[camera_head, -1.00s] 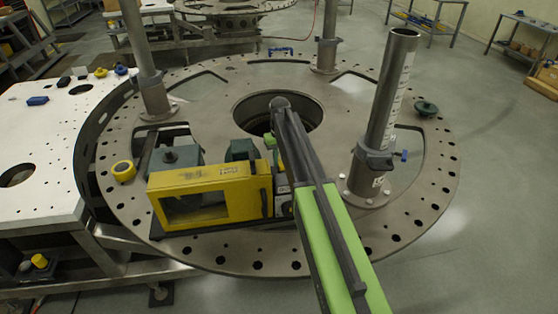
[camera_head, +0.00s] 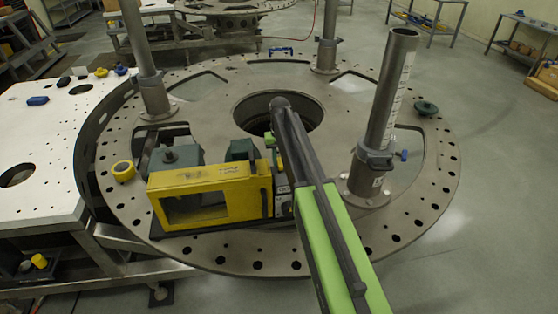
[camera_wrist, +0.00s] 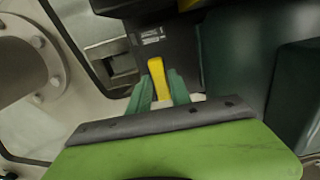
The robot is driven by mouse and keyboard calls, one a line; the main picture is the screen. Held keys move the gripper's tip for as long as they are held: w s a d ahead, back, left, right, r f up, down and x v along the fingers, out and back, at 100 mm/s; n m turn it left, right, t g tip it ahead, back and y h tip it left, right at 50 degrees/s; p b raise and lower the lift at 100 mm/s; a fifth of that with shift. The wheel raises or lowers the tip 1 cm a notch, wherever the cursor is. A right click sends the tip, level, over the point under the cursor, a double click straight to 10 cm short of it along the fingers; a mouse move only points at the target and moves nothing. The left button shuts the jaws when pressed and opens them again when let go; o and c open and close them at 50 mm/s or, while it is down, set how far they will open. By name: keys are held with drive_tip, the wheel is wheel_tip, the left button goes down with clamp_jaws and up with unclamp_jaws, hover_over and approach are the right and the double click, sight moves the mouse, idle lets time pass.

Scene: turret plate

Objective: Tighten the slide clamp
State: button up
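A yellow lever (camera_wrist: 158,78) stands out from a dark block (camera_wrist: 150,40) with a small label in the wrist view. It looks like the slide clamp's handle, though I cannot be sure. My gripper (camera_wrist: 159,88) has one green finger on each side of the lever. The fingers look slightly apart from it, with narrow gaps; contact is not clear. In the head view my arm hides most of the gripper and lever, at the right end of the yellow-framed machine (camera_head: 225,202) on the round turret plate (camera_head: 240,262).
A steel post (camera_head: 388,95) with a clamp collar stands right of my arm. Other posts (camera_head: 140,60) stand farther back. A yellow roll (camera_head: 123,171) lies left on the plate. Dark green housings (camera_wrist: 296,80) crowd the gripper's right side. The plate has a large central hole (camera_head: 305,110).

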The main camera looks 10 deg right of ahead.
drive_tip(key=shift+o, duration=1.2)
drive_tip(key=shift+r, duration=0.1)
wheel_tip(320, 180, up, 17)
drive_tip(key=p, duration=1.7)
drive_tip(key=shift+r, duration=0.15)
